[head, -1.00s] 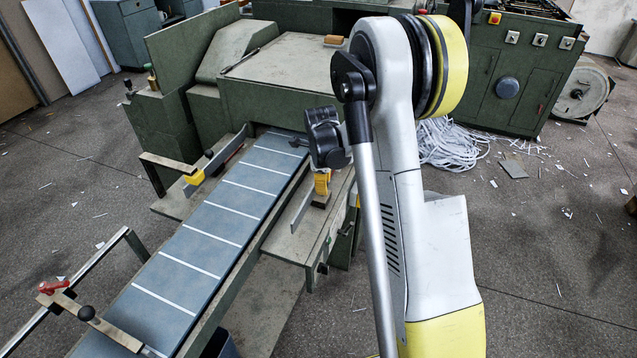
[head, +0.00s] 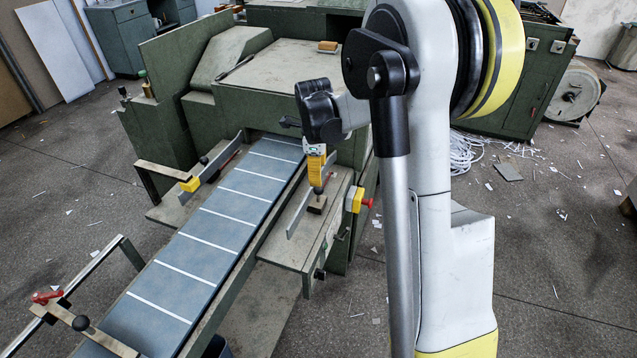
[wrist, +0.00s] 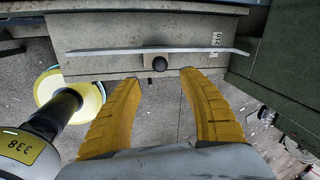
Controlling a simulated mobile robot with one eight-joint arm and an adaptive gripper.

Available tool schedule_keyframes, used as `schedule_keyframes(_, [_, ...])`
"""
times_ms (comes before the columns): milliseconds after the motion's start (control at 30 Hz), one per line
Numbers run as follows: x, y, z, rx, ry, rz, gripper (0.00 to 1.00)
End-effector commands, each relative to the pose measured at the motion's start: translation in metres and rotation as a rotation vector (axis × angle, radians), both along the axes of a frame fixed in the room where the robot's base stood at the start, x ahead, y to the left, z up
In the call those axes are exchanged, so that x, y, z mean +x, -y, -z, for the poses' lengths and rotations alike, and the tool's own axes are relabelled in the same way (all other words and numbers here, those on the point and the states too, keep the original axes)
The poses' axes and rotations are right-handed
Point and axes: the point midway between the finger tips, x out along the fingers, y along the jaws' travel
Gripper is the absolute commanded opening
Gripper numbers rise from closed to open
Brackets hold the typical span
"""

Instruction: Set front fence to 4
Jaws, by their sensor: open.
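The fence on the near side of the belt, which I take as the front fence, is a thin grey metal plate (head: 300,214); it spans the wrist view (wrist: 110,51) as a long strip. A round black knob (wrist: 160,64) sits at its middle. My gripper (wrist: 160,77) is open, with its yellow fingertips to either side of the knob and apart from it. In the head view my gripper (head: 317,188) points down over the fence's mount. A small white scale label (wrist: 216,42) shows right of the knob; its marks are too small to read surely.
The blue belt (head: 232,200) with white lines runs left of the fence. Another fence (head: 212,166) stands on its far side. A yellow box with a red button (head: 358,200) is right of my gripper. A red-handled clamp (head: 47,297) is at lower left.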

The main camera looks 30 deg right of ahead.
Motion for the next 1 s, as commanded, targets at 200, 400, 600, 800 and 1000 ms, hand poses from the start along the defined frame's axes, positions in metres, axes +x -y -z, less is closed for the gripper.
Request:
schedule_keyframes(200, [-0.004, -0.004, -0.026, 0.000, 0.000, 0.000, 0.49])
schedule_keyframes(400, [-0.004, -0.004, -0.030, 0.000, 0.000, 0.000, 0.49])
schedule_keyframes(600, [-0.004, -0.004, -0.030, 0.000, 0.000, 0.000, 0.49])
schedule_keyframes(800, [-0.005, -0.005, -0.031, -0.001, 0.001, -0.006, 0.49])
schedule_keyframes(1000, [-0.026, -0.033, -0.062, -0.042, 0.022, -0.249, 0.49])
